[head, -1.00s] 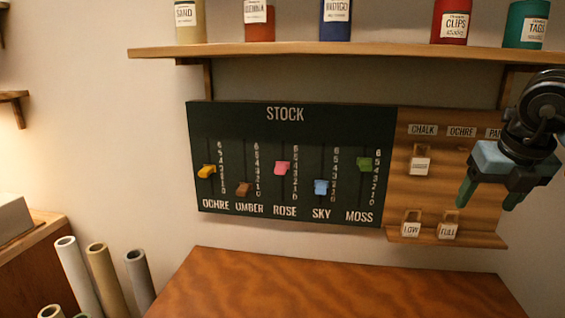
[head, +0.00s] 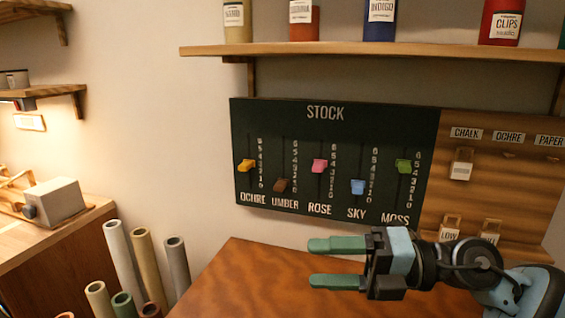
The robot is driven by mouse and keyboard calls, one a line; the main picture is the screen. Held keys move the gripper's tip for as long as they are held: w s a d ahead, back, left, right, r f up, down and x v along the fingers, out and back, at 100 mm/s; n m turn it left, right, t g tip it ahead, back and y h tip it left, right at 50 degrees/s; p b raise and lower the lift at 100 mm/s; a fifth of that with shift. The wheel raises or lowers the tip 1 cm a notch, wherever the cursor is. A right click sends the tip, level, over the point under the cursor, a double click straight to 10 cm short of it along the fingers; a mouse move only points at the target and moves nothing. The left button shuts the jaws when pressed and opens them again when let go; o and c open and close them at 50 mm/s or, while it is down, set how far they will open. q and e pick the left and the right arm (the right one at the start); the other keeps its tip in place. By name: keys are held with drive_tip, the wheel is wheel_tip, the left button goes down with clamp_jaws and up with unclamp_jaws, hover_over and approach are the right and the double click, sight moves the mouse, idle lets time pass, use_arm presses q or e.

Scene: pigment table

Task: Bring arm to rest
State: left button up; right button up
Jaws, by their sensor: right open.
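My right gripper (head: 335,263) comes in from the right and hangs above the wooden table (head: 245,275), below the stock board. Its two green fingers point left, stand apart and hold nothing. My left gripper is not in view. The dark stock board (head: 325,150) hangs on the wall with five sliders: ochre (head: 246,165), umber (head: 281,185), rose (head: 319,165), sky (head: 358,187) and moss (head: 404,166). The gripper is apart from the sliders.
A tag board (head: 490,180) hangs to the right; my arm partly hides its lower tags. A shelf (head: 370,50) with jars runs above. Several rolled tubes (head: 140,260) stand left of the table. A side counter (head: 30,240) holds a pale box (head: 55,202).

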drive_tip(key=w+d+f+m+t+h, duration=0.2)
drive_tip(key=d+m+t+h, duration=0.1)
drive_tip(key=m+t, duration=0.7)
drive_tip(key=w+d+f+m+t+h, duration=0.25)
drive_tip(key=m+t, duration=0.55)
drive_tip(key=m, duration=0.4)
drive_tip(key=s+d+f+m+g+h, duration=0.25)
drive_tip(key=d+f+m+h, duration=0.45)
drive_tip(key=f+m+h, duration=0.4)
drive_tip(key=s+d+f+m+g, duration=0.1)
drive_tip(key=s+d+f+g, duration=0.2)
drive_tip(key=f, duration=0.4)
drive_tip(key=s+d+f+g, duration=0.1)
drive_tip(key=s+f+g, duration=0.3)
drive_tip(key=s+f, duration=0.25)
drive_tip(key=s+f+m+g, duration=0.1)
drive_tip(key=s+f+g, duration=0.35)
drive_tip(key=s, duration=0.45)
drive_tip(key=s+f+m+g, duration=0.1)
drive_tip(key=s+f+g, duration=0.35)
drive_tip(key=s, duration=0.45)
drive_tip(key=w+a+f+t, duration=0.1)
drive_tip(key=w+f+t, duration=0.2)
drive_tip(key=f+t, duration=0.1)
drive_tip(key=w+a+f+t+y, duration=0.1)
drive_tip(key=w+f+t, duration=0.2)
drive_tip(key=f, duration=0.3)
drive_tip(key=shift+w+a+f+n+t, duration=0.15)
drive_tip(key=shift+a+f+n+t, duration=0.15)
drive_tip(key=shift+t, duration=0.25)
